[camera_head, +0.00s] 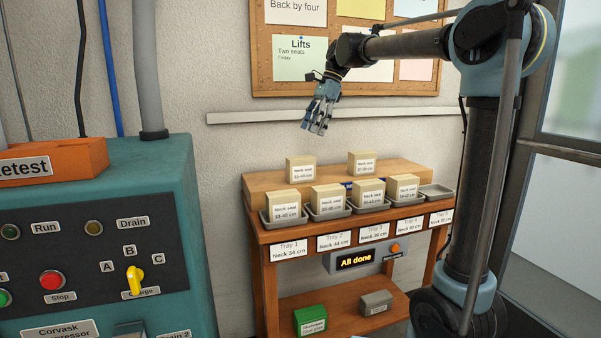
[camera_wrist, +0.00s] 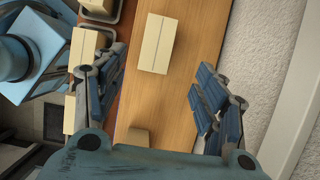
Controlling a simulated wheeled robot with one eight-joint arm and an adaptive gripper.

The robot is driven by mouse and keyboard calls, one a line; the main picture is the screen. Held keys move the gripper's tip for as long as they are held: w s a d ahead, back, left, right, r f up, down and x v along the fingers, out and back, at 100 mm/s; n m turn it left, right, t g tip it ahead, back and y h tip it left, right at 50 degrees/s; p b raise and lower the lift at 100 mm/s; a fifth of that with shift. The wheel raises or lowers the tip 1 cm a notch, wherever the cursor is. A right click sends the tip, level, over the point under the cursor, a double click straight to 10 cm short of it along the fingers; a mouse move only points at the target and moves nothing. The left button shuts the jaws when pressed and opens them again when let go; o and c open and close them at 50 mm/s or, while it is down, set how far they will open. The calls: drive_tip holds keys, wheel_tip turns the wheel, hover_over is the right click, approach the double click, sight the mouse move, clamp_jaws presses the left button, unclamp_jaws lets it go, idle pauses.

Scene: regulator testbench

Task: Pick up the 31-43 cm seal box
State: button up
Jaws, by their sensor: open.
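The pale seal boxes carry small "Neck seal" labels. The back left box (camera_head: 301,169) appears to read 31-43 cm, but the print is too small to be sure. It stands on the raised wooden shelf and appears as the upper box (camera_wrist: 157,43) in the wrist view, label not visible. The back right box (camera_head: 362,164) is on the same shelf; in the wrist view it is the lower box (camera_wrist: 137,142), partly hidden by my gripper body. My gripper (camera_head: 318,129) is open and empty, well above the shelf; its spread fingers (camera_wrist: 158,84) also show in the wrist view.
Several boxes stand in grey trays (camera_head: 330,215) along the front; the rightmost tray (camera_head: 436,191) looks empty. The wall with a white rail (camera_head: 260,117) is close behind the shelf. A lit "All done" display (camera_head: 355,260) hangs below. A teal machine (camera_head: 170,200) stands left.

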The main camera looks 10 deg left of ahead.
sight(302, 157)
drive_tip(key=x, duration=1.2)
drive_tip(key=shift+s+d+f, duration=0.15)
drive_tip(key=shift+s+f, duration=0.1)
drive_tip(key=shift+f, duration=0.05)
drive_tip(key=c, duration=1.2)
